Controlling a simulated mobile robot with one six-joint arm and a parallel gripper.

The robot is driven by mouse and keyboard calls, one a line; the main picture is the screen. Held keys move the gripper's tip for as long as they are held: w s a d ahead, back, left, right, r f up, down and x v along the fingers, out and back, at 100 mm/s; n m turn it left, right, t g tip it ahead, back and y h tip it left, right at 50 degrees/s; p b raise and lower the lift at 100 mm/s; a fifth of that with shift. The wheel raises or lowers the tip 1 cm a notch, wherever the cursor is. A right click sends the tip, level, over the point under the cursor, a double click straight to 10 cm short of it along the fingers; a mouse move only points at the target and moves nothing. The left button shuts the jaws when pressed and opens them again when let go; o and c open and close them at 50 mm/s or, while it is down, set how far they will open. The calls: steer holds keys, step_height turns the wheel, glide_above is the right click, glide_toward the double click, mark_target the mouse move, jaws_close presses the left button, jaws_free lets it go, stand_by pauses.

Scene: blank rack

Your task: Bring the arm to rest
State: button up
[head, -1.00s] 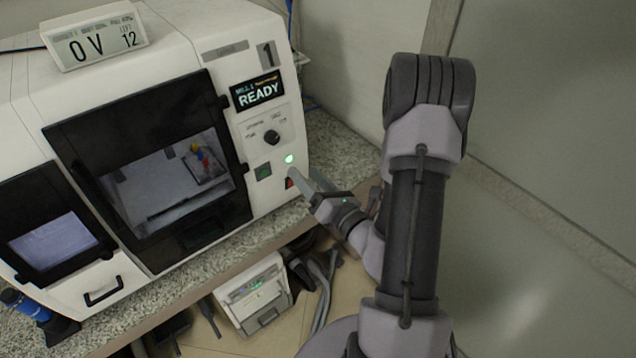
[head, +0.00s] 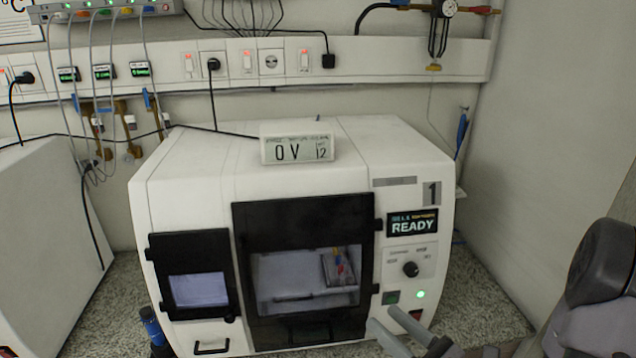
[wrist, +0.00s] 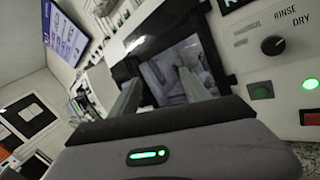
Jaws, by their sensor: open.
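My gripper (head: 391,329) shows at the lower right of the head view, in front of the machine's right side. Its two fingers are apart with nothing between them, and the wrist view shows them too (wrist: 155,92). Part of my arm (head: 590,290) shows at the right edge of the head view. The white machine (head: 200,160), marked 1, stands on the counter with a READY display and a lit green lamp (head: 420,294). Its dark-framed window door (head: 305,215) looks closed. I cannot tell whether a finger touches the panel.
A speckled counter (head: 490,300) runs under the machine. A blue bottle (head: 152,325) stands at its lower left, and another white unit (head: 40,240) is at the left. Sockets and cables line the back wall. A plain wall (head: 560,120) closes off the right side.

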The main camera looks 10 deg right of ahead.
steer(key=s+a+n+g+y+b, duration=0.4)
steer(key=s+a+n+g, duration=0.6)
steer(key=a+n+g, duration=0.4)
steer(key=s+f+n+g+h+b, duration=0.25)
steer(key=s+f+n+h, duration=0.25)
steer(key=s+n+h, duration=0.3)
steer(key=w+d+r+n+t+h+b, duration=0.2)
steer(key=w+d+r+n+t+h, duration=0.1)
steer(key=d+r+n+t+h, duration=0.1)
steer(key=shift+w+d+n+t+h, duration=0.15)
steer(key=shift+d+n+t+h, duration=0.25)
steer(key=shift+d+n+t, duration=0.65)
